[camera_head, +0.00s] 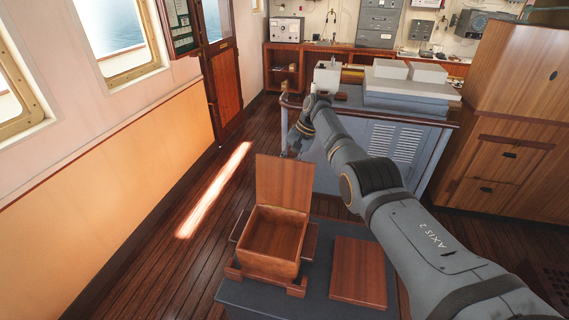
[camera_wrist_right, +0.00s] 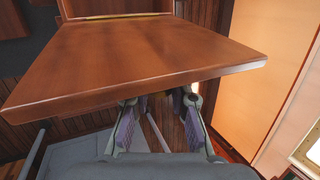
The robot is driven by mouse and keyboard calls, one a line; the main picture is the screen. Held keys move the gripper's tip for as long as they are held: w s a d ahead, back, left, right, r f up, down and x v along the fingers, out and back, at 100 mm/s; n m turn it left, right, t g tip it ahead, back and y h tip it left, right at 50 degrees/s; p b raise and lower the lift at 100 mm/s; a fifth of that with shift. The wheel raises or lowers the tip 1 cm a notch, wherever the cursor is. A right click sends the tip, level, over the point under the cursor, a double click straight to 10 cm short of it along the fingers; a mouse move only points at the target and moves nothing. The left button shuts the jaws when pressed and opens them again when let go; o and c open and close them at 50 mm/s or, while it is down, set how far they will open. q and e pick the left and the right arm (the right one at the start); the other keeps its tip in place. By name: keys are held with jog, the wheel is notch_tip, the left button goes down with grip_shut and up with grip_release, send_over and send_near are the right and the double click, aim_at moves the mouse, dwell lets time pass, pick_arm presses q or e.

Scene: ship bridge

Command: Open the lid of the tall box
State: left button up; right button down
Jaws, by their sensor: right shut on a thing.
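The tall wooden box (camera_head: 267,267) stands on a dark table. Its lid (camera_head: 284,181) stands up from the far edge, roughly upright, and the empty inside of the box shows. In the right wrist view the lid (camera_wrist_right: 135,62) fills the upper middle, with a brass hinge strip at its far edge. My right gripper (camera_head: 297,141) is at the lid's upper edge, on its far side. In the wrist view the fingers of my right gripper (camera_wrist_right: 160,122) reach the lid's near edge, which hides their tips; it is shut on the lid. My left gripper is not in view.
A flat wooden panel (camera_head: 358,270) lies right of the box on the dark table (camera_head: 315,288). A grey cabinet (camera_head: 395,140) with a console top stands beyond. Wooden drawers (camera_head: 500,160) are at the right. Open plank floor (camera_head: 165,240) lies to the left.

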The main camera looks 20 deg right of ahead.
jog(key=shift+s+r, duration=0.1)
jog(key=shift+r, duration=0.1)
jog(key=c, duration=1.2)
grip_release()
jog(key=v, duration=1.2)
jog(key=shift+s, duration=0.1)
jog(key=shift+f, duration=0.1)
